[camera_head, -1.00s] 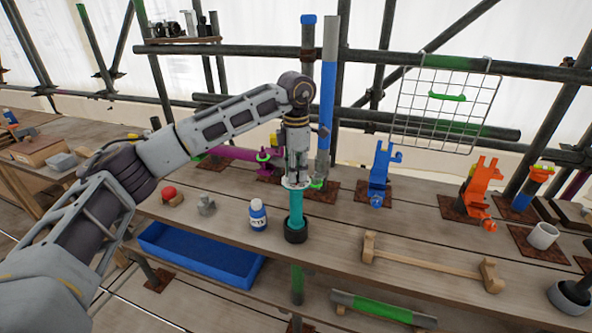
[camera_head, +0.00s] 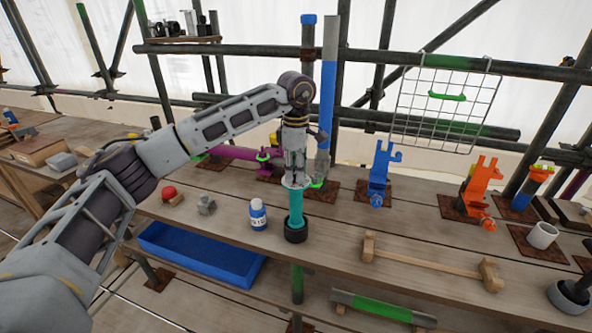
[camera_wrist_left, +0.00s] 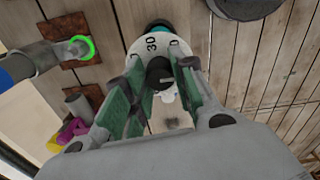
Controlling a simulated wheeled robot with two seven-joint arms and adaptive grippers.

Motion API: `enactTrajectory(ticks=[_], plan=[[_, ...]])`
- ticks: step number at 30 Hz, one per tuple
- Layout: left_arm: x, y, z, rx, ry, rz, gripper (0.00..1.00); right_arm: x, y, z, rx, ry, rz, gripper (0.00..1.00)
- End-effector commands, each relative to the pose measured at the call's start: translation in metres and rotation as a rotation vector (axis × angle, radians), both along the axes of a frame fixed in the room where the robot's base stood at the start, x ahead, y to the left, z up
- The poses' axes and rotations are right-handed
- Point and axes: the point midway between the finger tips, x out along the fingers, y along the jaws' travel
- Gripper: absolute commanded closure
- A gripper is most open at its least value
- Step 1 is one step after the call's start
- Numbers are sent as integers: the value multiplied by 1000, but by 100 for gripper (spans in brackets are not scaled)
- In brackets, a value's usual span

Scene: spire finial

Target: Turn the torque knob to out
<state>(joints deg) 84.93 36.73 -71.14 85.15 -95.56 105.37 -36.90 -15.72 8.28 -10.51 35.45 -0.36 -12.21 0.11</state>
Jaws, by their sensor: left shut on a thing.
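My left gripper (camera_head: 295,172) points down over a teal upright post (camera_head: 296,204) standing in a black round base (camera_head: 296,231). A pale round dial (camera_head: 297,184) sits on top of the post. In the left wrist view, the dial (camera_wrist_left: 143,44) carries dark marks that look like "30" and "0". The dark torque knob (camera_wrist_left: 160,72) is at the dial's middle, and my left gripper's green-padded fingers (camera_wrist_left: 160,87) are shut on it from both sides. The fingers hide part of the dial, so I cannot read the knob's setting. My right gripper is out of view.
A blue-and-white bottle (camera_head: 258,214) stands just left of the post. A wooden mallet-like bar (camera_head: 428,262) lies to the right, and a blue tray (camera_head: 200,254) sits lower left. Blue (camera_head: 379,173) and orange (camera_head: 479,186) brackets stand behind. Scaffold tubes rise close behind my gripper.

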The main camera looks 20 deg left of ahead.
Motion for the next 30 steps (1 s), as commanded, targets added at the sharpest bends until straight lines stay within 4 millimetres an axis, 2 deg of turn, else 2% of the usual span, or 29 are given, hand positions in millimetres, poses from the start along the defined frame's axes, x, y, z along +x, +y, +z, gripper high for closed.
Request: enactTrajectory(ticks=[6,7,12,20,26,30], plan=[[0,0,1,0,-2,0,97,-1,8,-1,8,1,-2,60],[0,0,1,0,-2,0,70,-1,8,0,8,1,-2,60],[0,0,1,0,-1,1,50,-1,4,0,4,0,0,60],[0,0,0,0,0,1,50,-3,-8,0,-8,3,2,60],[0,0,5,0,-1,1,50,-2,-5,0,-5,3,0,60],[1,0,15,-1,-2,1,50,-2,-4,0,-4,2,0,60]])
